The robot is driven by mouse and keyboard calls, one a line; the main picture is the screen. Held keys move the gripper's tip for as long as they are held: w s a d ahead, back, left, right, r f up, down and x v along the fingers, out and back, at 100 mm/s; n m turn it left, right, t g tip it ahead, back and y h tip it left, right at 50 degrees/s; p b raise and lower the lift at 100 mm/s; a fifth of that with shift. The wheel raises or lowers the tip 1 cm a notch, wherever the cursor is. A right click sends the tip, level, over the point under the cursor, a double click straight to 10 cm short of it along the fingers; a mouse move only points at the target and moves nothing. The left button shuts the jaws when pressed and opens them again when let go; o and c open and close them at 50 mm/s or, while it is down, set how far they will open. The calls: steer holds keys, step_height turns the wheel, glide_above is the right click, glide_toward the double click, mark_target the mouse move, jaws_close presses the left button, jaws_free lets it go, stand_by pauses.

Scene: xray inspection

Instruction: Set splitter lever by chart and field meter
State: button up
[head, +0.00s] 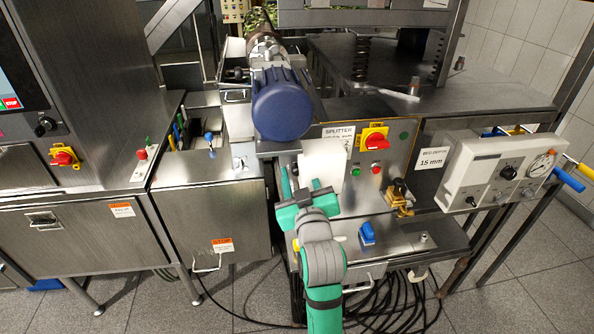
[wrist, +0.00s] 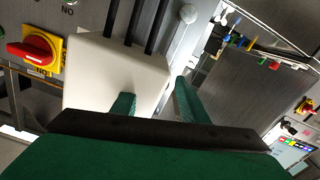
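The splitter panel (head: 398,143) carries a sign reading SPLITTER (head: 338,134); its smaller print is too small to read. A white box-shaped cover (head: 323,160) stands out from the panel; in the wrist view the white cover (wrist: 115,75) has dark bars above it. A grey rod with a rounded end (wrist: 188,14), perhaps the splitter lever, rises beside the cover. My gripper (head: 301,189) is at the cover's lower left. In the wrist view my gripper (wrist: 155,103) has its fingers apart, with nothing clearly held. A sign reads BED DEPTH 15 mm (head: 432,160).
A red-and-yellow rotary switch (head: 373,137) sits right of the cover. A white meter box (head: 490,175) with a dial gauge (head: 541,165) is at the right. A blue motor (head: 288,103) hangs just above.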

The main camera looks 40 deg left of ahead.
steer(key=v, duration=0.9)
steer(key=shift+s, duration=0.25)
steer(key=shift+d, duration=0.15)
steer(key=s+d+f+m+t+h, duration=0.1)
steer(key=s+d+f+m+h, duration=0.2)
steer(key=d+f, duration=0.35)
steer(key=s+d+f+m+t+h, duration=0.1)
steer(key=d+f+m+t+h, duration=0.15)
steer(key=d+f+m, duration=0.35)
steer(key=s+d+f+m+t+h, duration=0.1)
steer(key=s+d+f+m+h, duration=0.2)
steer(key=f, duration=0.5)
steer(key=s+d+f+h, duration=0.2)
steer(key=s+d+f, duration=0.1)
steer(key=s+d, duration=0.4)
steer(key=s+d+f+g+h, duration=0.1)
steer(key=s+d+f+h, duration=0.2)
steer(key=s+d, duration=0.5)
steer(key=s+f, duration=0.1)
steer(key=s, duration=0.5)
steer(key=shift+f+m, duration=0.2)
steer(key=shift+m, duration=0.1)
steer(key=shift+s, duration=0.1)
stand_by(0.3)
